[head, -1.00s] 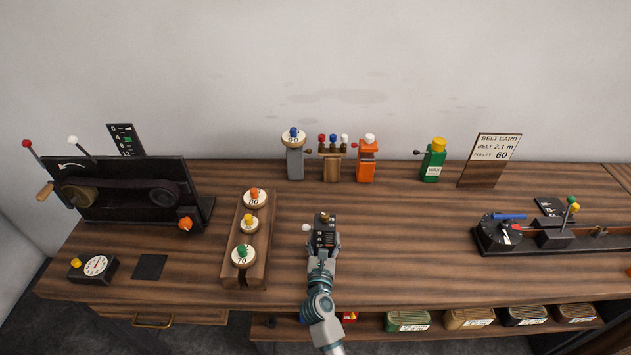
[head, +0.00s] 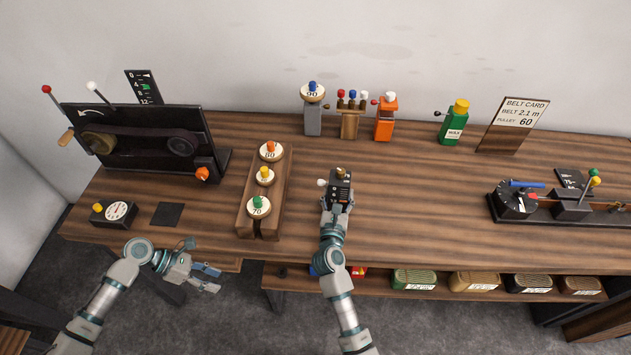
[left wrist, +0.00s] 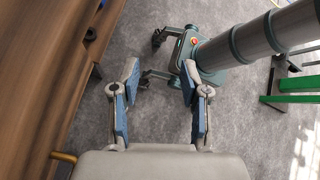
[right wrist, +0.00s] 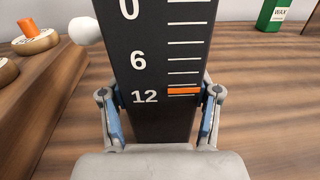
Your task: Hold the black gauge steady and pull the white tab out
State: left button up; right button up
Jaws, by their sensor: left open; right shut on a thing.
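The black gauge (head: 340,183) stands on the workbench right of the pulley rack. In the right wrist view the gauge (right wrist: 160,50) shows a white scale marked 0, 6 and 12, with an orange line near 12. My right gripper (head: 336,203) is shut on the gauge's lower part; its fingers (right wrist: 160,115) press both sides. The white tab (head: 321,183) is a round knob on the gauge's left side, also in the right wrist view (right wrist: 84,31). My left gripper (head: 209,277) is open and empty, in front of the bench edge; its fingers (left wrist: 158,100) are spread over the floor.
A wooden rack (head: 270,215) with several numbered pulleys stands left of the gauge. A small dial box (head: 114,213) and a dark pad (head: 168,214) lie at the left. A green wax bottle (head: 453,125) stands at the back.

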pick_arm(q)
jog(key=w+a+r+t+y, duration=0.1)
jog(key=w+a+r+y, duration=0.15)
jog(key=w+r, duration=0.4)
jog(key=w+a+r+t+y, duration=0.15)
jog(key=w+a+r, duration=0.25)
jog(key=r, duration=0.6)
jog(key=m+h, duration=0.9)
jog(key=m, duration=0.3)
send_near(323, 183)
jog(key=f+x, duration=0.1)
jog(key=x, duration=0.7)
jog(key=shift+w, duration=0.4)
jog(key=shift+t, duration=0.25)
grip_shut()
jog(key=shift+a, duration=0.1)
